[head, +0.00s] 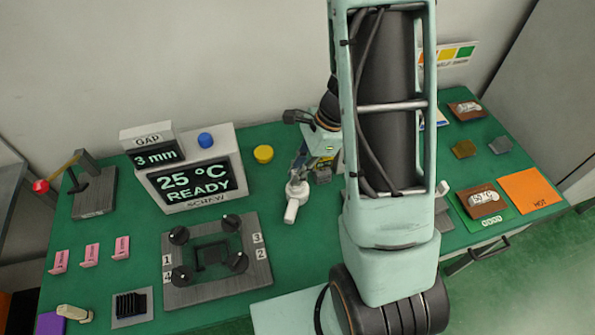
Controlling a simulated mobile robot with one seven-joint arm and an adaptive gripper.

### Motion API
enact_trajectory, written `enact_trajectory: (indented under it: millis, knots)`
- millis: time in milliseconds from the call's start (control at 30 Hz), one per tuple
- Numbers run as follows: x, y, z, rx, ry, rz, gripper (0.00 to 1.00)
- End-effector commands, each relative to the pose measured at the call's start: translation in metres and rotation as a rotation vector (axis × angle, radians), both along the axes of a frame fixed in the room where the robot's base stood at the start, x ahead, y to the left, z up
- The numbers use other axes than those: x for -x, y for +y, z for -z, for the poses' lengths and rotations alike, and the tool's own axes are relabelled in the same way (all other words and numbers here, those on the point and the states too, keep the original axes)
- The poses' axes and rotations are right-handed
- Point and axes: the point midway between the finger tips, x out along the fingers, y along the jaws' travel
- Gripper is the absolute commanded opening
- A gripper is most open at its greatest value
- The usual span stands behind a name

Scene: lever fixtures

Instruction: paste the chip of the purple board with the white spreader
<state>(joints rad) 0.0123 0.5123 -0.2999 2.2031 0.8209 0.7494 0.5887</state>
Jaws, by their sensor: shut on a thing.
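My gripper (299,180) is shut on a white tool (291,208), which looks like the white spreader. It has a rounded upper part and a short blunt end pointing down and toward the front. My gripper holds it right of the grey four-knob fixture (217,288), over the green table; whether it touches the table cannot be told. A purple piece (50,324), perhaps the purple board, shows at the lower left, cut by the picture's edge. No chip can be made out on it. My arm hides part of the table's middle right.
A display reading 25 °C READY (194,183) stands behind the fixture. A red-ended lever (42,185) is at far left. Pink tags (92,253), a black finned block (131,306) and a beige cylinder (74,313) are at front left. An orange HOT mat (531,191) lies at right.

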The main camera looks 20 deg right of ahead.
Motion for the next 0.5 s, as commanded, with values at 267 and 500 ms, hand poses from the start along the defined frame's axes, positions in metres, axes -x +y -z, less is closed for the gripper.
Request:
enact_trajectory:
  millis: [267, 500]
  knots:
    - [0.0011, -0.0001, 0.0016, 0.001, 0.003, 0.000, 0.00]
    - [0.0013, -0.0001, -0.0027, 0.001, 0.003, 0.000, 0.00]
